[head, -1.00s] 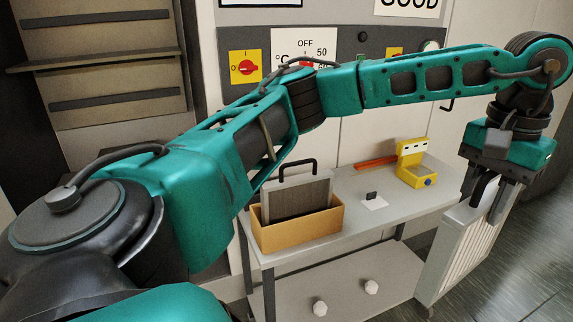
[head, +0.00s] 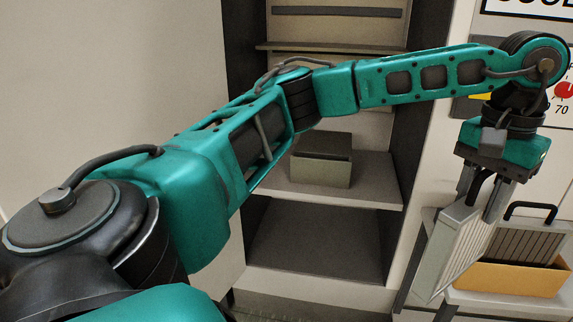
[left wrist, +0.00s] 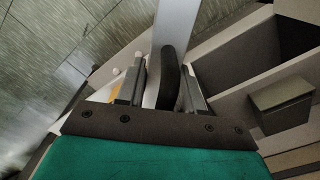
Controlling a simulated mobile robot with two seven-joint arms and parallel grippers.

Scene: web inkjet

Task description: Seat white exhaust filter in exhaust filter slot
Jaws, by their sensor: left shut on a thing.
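My left gripper (head: 481,192) is shut on the black handle of the white exhaust filter (head: 452,250). The filter is a pale, thin panel with a ribbed face, hanging tilted below the fingers in front of the table. In the left wrist view, the black handle (left wrist: 168,80) lies between the fingers, and the filter's pale edge (left wrist: 176,25) extends away from them. I cannot make out the exhaust filter slot in either view. My right gripper is not in view.
A grey-faced filter (head: 522,246) with a black handle stands in an orange-tan box (head: 508,279) on the table, close right of the held filter. An open shelf unit (head: 335,252) holds a grey-brown bin (head: 321,170). The machine's panel is cut off at upper right.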

